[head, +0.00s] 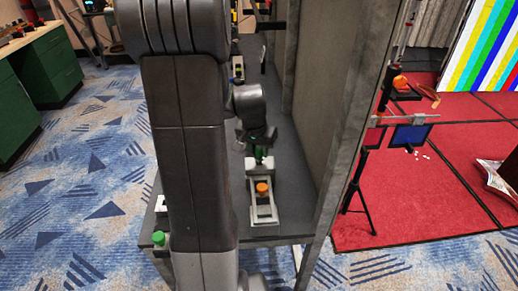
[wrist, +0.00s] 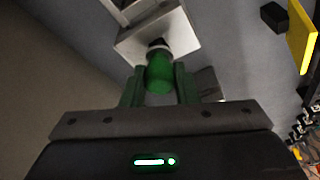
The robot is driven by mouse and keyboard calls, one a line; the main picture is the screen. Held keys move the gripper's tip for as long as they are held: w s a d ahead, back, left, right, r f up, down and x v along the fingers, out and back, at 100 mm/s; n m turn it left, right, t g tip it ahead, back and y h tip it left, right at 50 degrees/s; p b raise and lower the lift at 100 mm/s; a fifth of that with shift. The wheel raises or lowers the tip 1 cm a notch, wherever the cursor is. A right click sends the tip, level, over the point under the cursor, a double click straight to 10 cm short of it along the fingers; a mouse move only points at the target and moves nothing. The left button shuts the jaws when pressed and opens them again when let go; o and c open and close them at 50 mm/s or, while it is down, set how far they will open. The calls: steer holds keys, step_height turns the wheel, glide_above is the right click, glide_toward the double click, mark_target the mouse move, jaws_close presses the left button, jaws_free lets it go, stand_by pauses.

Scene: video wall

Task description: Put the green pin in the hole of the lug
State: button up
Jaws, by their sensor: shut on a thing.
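My gripper (wrist: 160,70) is shut on the green pin (wrist: 160,76), with a finger on each side of it. In the head view, my gripper (head: 258,140) is over the shelf top, and a bit of the green pin (head: 259,154) shows below it. The lug looks to be the pale grey block (wrist: 183,32) just beyond the pin in the wrist view. A dark round spot with a light rim lies at the pin's far end. I cannot tell whether the pin's end is inside the hole or only in front of it.
A pale fixture with an orange knob (head: 262,188) stands on the grey shelf top (head: 286,185), nearer me. A green-capped thing (head: 158,238) is at the near left corner. An upright panel (head: 329,90) bounds the right side. A yellow object (wrist: 302,38) shows at the wrist view's right.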

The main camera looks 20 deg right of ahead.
steer(key=shift+f, duration=0.15)
steer(key=shift+f+b, duration=0.65)
steer(key=shift+b, duration=0.1)
steer(key=o, duration=1.6)
steer(key=shift+c, duration=0.2)
steer(key=shift+r, duration=0.1)
steer(key=shift+r+p, duration=2.6)
steer(key=shift+r, duration=0.9)
steer(key=shift+f, duration=0.15)
